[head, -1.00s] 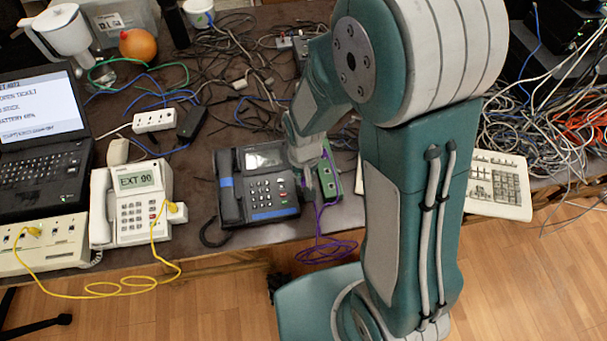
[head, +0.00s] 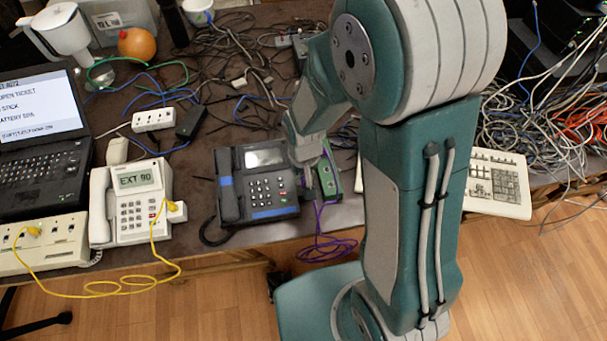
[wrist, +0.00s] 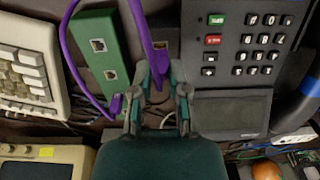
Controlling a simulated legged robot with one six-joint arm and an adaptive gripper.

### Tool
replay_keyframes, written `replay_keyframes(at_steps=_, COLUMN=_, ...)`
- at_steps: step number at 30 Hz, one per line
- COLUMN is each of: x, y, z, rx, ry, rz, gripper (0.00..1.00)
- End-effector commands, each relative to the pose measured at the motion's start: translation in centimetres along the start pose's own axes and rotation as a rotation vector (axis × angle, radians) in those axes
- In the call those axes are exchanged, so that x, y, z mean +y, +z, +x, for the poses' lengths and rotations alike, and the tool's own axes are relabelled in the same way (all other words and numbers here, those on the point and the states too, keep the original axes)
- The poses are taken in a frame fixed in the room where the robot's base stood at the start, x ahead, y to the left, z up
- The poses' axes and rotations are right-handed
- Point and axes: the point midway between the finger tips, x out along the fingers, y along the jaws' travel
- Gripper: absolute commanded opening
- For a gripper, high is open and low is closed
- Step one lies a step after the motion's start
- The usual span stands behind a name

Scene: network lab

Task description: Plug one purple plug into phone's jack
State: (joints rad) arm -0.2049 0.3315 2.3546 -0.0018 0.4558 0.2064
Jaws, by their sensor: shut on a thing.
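The black desk phone (head: 262,188) with a blue stripe lies near the table's front edge; its keypad and dark screen also show in the wrist view (wrist: 231,114). My gripper (wrist: 159,84) points down between the phone's side and a green box (wrist: 97,48) with several jacks. It is shut on a purple plug, mostly hidden by the fingers, with its purple cable (wrist: 142,30) running away from it. In the head view my gripper (head: 307,186) is beside the phone's right side.
Purple cable (head: 325,248) hangs in loops over the front edge. A white phone (head: 132,205) with a yellow cable stands left, beside a laptop (head: 40,150). A keyboard (head: 495,185) lies right. Tangled cables cover the table behind.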

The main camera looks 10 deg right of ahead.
Motion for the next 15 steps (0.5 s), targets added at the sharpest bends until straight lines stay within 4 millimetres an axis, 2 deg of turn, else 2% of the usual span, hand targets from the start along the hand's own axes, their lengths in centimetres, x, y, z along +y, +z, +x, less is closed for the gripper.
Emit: replay_keyframes(at_steps=15, x=0.0, y=0.01, z=0.68, rx=0.0, ry=0.0, rz=0.0, gripper=0.0)
